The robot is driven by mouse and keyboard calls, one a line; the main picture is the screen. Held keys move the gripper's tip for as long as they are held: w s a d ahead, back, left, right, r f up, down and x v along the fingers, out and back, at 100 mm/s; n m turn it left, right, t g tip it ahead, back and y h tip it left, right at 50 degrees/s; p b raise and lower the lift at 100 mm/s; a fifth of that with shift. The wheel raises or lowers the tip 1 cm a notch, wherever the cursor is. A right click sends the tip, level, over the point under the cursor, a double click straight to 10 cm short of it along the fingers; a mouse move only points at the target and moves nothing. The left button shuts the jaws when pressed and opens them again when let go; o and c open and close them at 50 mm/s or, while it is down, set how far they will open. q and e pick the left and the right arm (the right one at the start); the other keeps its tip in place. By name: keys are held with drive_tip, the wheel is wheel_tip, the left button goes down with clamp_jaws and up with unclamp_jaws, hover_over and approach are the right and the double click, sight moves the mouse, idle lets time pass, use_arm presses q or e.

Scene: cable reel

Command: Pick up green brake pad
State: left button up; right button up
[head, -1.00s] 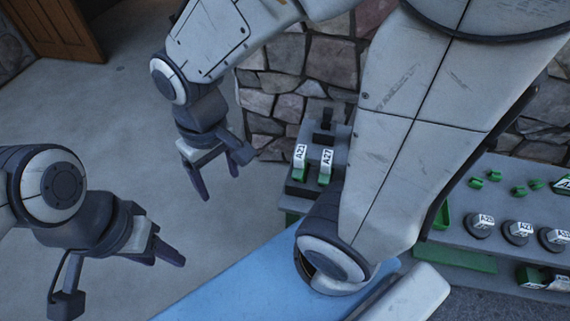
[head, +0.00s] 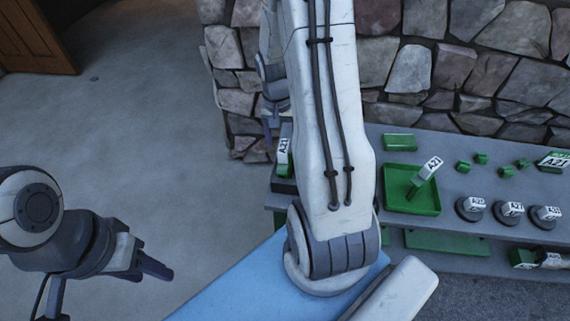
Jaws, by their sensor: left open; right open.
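Several small green pieces lie on the grey bench at the right, among them a left one (head: 462,167), an upper one (head: 481,158) and a right one (head: 523,163). They look like green brake pads, but I cannot be sure which green part is the one named. My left gripper (head: 155,266) is open and empty at the lower left, over the floor and far from the bench. My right gripper (head: 269,130) is open, near the bench's left end. My own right arm hides most of it.
The grey bench (head: 400,231) runs along a stone wall (head: 440,70). A green tray (head: 398,202) holds a part labelled A21. Round labelled dark parts (head: 473,208) stand to its right. A labelled white-and-green block (head: 283,158) sits at the left end. Floor at left is clear.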

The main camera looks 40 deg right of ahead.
sight(283, 147)
drive_tip(key=shift+s+d+f+p, duration=0.1)
drive_tip(key=shift+f+p, duration=0.15)
drive_tip(key=shift+f, duration=1.15)
drive_tip(key=shift+d+f+p, duration=0.1)
drive_tip(key=shift+f+p, duration=0.15)
drive_tip(key=shift+f, duration=1.1)
clamp_jaws()
drive_tip(key=shift+r, duration=0.1)
